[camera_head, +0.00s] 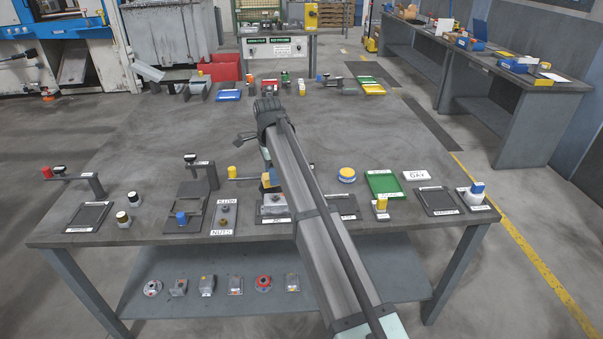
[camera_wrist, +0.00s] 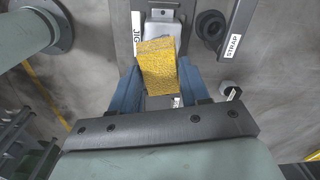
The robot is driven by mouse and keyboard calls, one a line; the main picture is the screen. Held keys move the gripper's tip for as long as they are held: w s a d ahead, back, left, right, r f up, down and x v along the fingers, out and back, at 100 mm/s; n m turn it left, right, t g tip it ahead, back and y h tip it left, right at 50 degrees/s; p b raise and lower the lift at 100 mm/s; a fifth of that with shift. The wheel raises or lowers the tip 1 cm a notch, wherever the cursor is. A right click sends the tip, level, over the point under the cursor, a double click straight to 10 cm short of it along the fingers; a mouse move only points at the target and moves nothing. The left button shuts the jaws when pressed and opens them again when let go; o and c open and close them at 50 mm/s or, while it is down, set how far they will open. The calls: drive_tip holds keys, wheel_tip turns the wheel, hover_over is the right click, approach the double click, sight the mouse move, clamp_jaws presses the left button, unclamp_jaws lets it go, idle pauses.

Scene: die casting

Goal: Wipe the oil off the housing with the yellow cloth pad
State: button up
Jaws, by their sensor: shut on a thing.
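The yellow cloth pad (camera_wrist: 158,68) is between the two blue fingers of my gripper (camera_wrist: 157,75) in the wrist view, and the gripper is shut on it. The grey metal housing (camera_wrist: 161,30) shows just beyond the pad, beside the JIG label. The pad overlaps part of the housing in this view; I cannot tell whether they touch. In the head view the housing (camera_head: 272,202) sits on the jig plate near the front edge of the table, with my gripper (camera_head: 268,181) just above it and my arm hiding its right side. No oil can be made out.
A green tray (camera_head: 368,185) lies right of my arm. The table's middle is clear.

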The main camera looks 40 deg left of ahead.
drive_tip(key=shift+s+a+r+m, duration=0.15)
drive_tip(key=shift+s+a+r, duration=0.15)
drive_tip(key=shift+a, duration=0.3)
drive_tip(key=shift+s+a+r+m, duration=0.15)
drive_tip(key=shift+s+a, duration=0.25)
drive_tip(key=shift+a, duration=0.2)
drive_tip(key=shift+d+m, duration=0.1)
drive_tip(key=shift+m, duration=0.9)
drive_tip(key=shift+f, duration=3.55)
drive_tip(key=shift+w+d+f, duration=0.45)
drive_tip(key=shift+f, duration=0.05)
drive_tip(key=shift+c, duration=0.4)
drive_tip(key=shift+w+d, duration=1.7)
drive_tip(key=shift+s+a, duration=2.2)
drive_tip(key=shift+a, duration=0.05)
drive_tip(key=shift+w+d+r, duration=0.1)
drive_tip(key=shift+r, duration=3.95)
